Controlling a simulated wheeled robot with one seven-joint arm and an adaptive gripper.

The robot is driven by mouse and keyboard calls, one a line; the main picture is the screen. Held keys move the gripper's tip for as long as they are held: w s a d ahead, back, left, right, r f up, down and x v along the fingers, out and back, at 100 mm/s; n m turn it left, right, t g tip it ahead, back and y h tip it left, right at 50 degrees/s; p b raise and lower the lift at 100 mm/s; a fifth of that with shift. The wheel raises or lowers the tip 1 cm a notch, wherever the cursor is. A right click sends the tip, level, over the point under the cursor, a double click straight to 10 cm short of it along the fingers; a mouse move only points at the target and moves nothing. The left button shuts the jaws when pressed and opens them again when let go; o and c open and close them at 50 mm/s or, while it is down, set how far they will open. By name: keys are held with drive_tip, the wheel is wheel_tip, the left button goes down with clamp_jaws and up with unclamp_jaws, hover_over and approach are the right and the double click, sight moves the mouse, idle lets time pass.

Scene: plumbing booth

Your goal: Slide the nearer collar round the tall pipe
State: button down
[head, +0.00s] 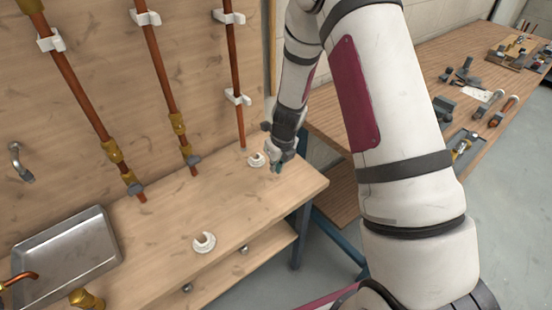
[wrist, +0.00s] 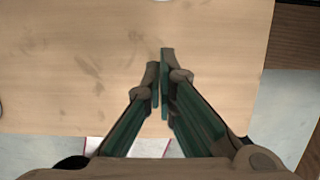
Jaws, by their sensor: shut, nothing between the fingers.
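Two white C-shaped collars lie on the wooden bench (head: 170,222). The nearer collar (head: 204,243) is by the bench's front edge, its opening toward the upper right. The other collar (head: 256,160) is farther back, close left of my gripper (head: 275,169). Three copper pipes rise along the back panel: left (head: 88,103), middle (head: 158,62) and right (head: 236,65). Which one is the tall pipe I cannot tell. Neither collar is around a pipe. In the wrist view my gripper (wrist: 160,78) is shut and empty over the bench.
A metal sink tray (head: 66,258) and brass fittings (head: 86,298) are at the left. White clips (head: 237,97) and brass fittings sit on the pipes. A second bench (head: 415,75) with tools stands at the right. The bench between the collars is clear.

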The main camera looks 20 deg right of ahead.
sight(264, 170)
drive_tip(key=x, duration=0.3)
drive_tip(key=shift+f, duration=0.15)
drive_tip(key=w, duration=0.2)
drive_tip(key=w+a, duration=0.1)
drive_tip(key=shift+f, duration=0.3)
drive_tip(key=shift+w+a, duration=0.15)
drive_tip(key=shift+w, duration=0.35)
drive_tip(key=w+b, duration=0.1)
drive_tip(key=w+a+b, duration=0.1)
drive_tip(key=w, duration=0.1)
drive_tip(key=w+b, duration=0.1)
drive_tip(key=shift+w+a+f+b, duration=0.15)
drive_tip(key=shift+w+a+b, duration=0.15)
drive_tip(key=shift+w+b, duration=0.1)
drive_tip(key=shift+w+a+b, duration=0.15)
drive_tip(key=shift+w+b, duration=0.2)
drive_tip(key=shift+w, duration=0.1)
